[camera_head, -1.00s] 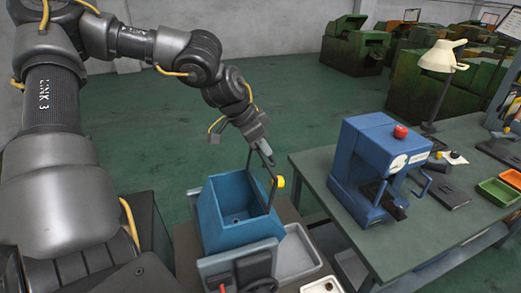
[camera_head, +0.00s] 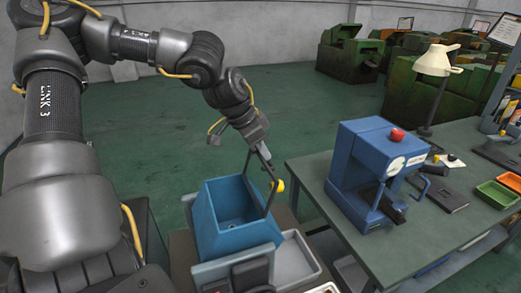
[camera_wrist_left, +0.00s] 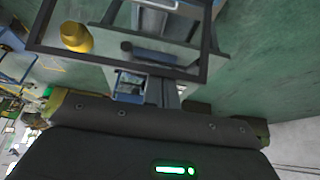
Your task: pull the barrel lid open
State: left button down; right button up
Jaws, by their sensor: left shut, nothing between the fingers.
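The barrel is a blue open-topped box (camera_head: 212,228) low in the middle of the head view. Its lid is a dark thin frame (camera_head: 274,199) with a yellow knob (camera_head: 280,185), standing raised at the barrel's right side. The lid frame (camera_wrist_left: 120,57) and knob (camera_wrist_left: 75,37) also show in the left wrist view. My left gripper (camera_head: 264,153) is shut and empty at the upper part of the lid frame. I cannot tell whether it touches the frame. My right gripper is out of view.
A blue machine with a red button (camera_head: 397,134) stands on a grey-green table (camera_head: 310,175) to the right. A lamp (camera_head: 438,62) and green and orange trays (camera_head: 497,194) are on it. A grey tray (camera_head: 296,262) sits beside the barrel. Open green floor lies behind.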

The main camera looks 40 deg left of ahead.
pick_arm(q)
jog(key=shift+s+a+r, duration=0.1)
jog(key=shift+s+a, duration=0.15)
jog(key=shift+s, duration=0.25)
jog(key=p+v, duration=0.2)
jog(key=v, duration=0.1)
jog(key=p+v, duration=0.1)
jog(key=shift+w+r, duration=0.3)
jog(key=b+v, duration=0.3)
jog(key=v, duration=0.6)
jog(key=shift+s+r+b, duration=0.3)
jog(key=shift+b, duration=0.05)
jog(key=shift+w, duration=0.1)
